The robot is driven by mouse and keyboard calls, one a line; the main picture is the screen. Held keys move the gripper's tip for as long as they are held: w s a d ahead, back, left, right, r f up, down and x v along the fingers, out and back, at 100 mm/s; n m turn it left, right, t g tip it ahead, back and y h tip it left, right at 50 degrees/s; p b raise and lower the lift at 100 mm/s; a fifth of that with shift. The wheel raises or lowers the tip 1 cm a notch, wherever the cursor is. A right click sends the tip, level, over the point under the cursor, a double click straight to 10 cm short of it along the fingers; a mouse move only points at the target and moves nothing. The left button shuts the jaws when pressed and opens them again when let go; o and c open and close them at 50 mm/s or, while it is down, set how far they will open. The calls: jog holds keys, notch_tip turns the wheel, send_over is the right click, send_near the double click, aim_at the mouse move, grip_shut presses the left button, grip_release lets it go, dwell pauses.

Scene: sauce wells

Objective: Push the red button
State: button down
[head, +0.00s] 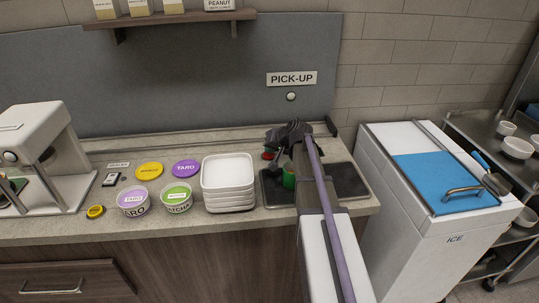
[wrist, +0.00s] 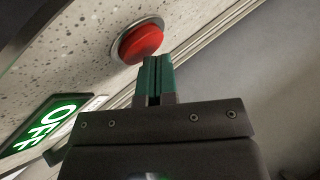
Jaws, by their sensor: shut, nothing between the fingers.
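The red button (wrist: 141,42) is a round red dome in a metal ring, set in the speckled counter surface in the wrist view. In the head view the red button (head: 267,156) shows as a small red spot at the back of the counter, left of my arm. My gripper (wrist: 157,60) has its teal fingers shut together with nothing between them. Its fingertips are close beside the button's edge in the wrist view; I cannot tell whether they touch it. In the head view my arm hides most of the area around the fingers.
A lit green OFF sign (wrist: 45,125) is near the button. Dark pads (head: 347,181) lie by my arm. A white ICE chest (head: 410,225) stands right.

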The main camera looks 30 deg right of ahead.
jog(key=shift+f, duration=0.3)
jog(key=shift+r, duration=0.15)
jog(key=shift+r+p, duration=0.35)
jog(key=shift+p, duration=0.05)
jog(key=shift+r, duration=0.1)
notch_tip(320, 180, up, 6)
jog(key=p, duration=0.6)
